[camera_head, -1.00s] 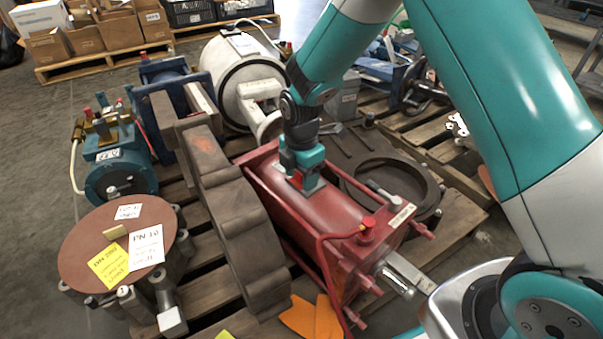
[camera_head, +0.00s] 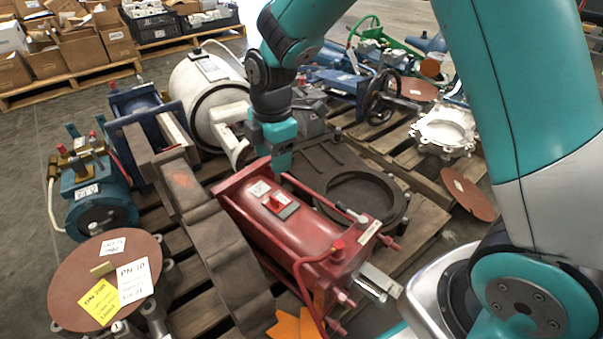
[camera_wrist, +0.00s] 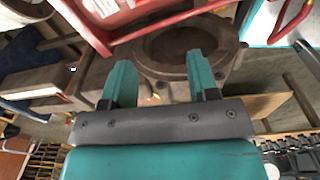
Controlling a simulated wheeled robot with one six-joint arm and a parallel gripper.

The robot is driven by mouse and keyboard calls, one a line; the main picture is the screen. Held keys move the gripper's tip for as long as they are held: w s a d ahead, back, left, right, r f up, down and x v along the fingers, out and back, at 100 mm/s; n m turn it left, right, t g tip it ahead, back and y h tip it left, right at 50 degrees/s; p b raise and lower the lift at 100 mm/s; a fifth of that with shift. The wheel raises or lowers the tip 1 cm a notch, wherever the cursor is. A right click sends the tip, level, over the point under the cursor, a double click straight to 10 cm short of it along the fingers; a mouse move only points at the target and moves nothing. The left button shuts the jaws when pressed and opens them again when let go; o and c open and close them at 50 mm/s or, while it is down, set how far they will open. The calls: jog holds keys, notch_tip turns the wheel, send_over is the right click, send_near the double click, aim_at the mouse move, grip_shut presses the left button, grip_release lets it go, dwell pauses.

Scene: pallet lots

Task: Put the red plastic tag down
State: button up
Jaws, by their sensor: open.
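A small red plastic tag (camera_head: 274,202) lies on a grey plate on top of the red cylinder-like machine (camera_head: 310,232) in the head view. My gripper (camera_head: 280,160) is above and behind the tag, apart from it, near the machine's far edge. In the wrist view my gripper (camera_wrist: 160,75) shows two teal fingers spread apart with nothing between them. The red machine (camera_wrist: 160,25) crosses the top of that view.
A dark plate with a round opening (camera_head: 372,190) lies right of the red machine. A brown cast block (camera_head: 205,225) stands to its left. A white motor-like drum (camera_head: 205,95) is behind. A red-brown disc with paper labels (camera_head: 75,270) is at front left.

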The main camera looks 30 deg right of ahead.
jog(key=s+a+r+m+y, duration=0.1)
jog(key=s+r+m, duration=0.5)
jog(key=s, duration=0.6)
jog(key=s+a+r+m+y, duration=0.1)
jog(key=s+r+m+y, duration=0.1)
jog(key=s+r+m, duration=0.5)
jog(key=s, duration=0.4)
jog(key=shift+s+a+r+y, duration=0.15)
jog(key=shift+s+a+y, duration=0.1)
jog(key=shift+s+y, duration=0.1)
notch_tip(320, 180, up, 45)
jog(key=p, duration=4.5)
jog(key=shift+r, duration=0.2)
